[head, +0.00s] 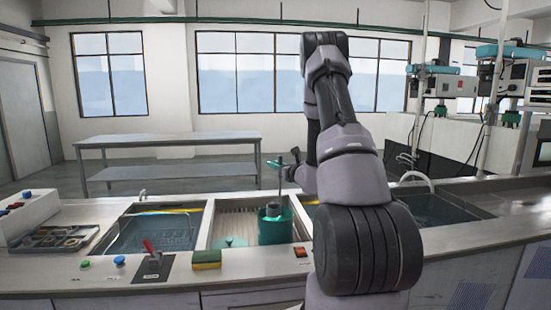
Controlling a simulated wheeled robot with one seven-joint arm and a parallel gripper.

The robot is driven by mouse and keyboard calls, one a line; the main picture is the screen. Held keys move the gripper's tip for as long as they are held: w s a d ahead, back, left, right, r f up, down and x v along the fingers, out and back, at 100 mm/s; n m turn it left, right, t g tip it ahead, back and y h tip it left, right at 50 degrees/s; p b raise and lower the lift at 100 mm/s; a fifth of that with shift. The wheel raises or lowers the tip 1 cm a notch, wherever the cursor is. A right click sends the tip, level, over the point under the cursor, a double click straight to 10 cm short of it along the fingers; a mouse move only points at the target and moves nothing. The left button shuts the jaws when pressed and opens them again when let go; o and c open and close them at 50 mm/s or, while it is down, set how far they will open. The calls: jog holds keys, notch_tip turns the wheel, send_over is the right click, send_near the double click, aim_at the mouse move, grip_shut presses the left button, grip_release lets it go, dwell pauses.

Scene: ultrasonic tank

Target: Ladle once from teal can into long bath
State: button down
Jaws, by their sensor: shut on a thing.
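The teal can (275,230) stands in the ribbed middle basin of the counter, with its mouth open upward. My gripper (286,170) is shut on the upper part of the handle, above the can, and is partly hidden by my arm. A liquid-filled bath (152,232) is sunk in the counter left of the can. Another bath (440,208) lies to the right, partly behind my arm. Which is the long one is unclear.
A flat teal lid (231,242) lies in the basin left of the can. A sponge (207,258), a red-handled lever (150,250) and buttons line the front edge. A tray of parts (56,238) sits at far left. My arm covers the counter's centre-right.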

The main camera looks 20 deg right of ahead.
jog(key=shift+f, duration=5.45)
jog(key=shift+r, duration=0.1)
notch_tip(320, 180, up, 17)
jog(key=shift+r, duration=0.2)
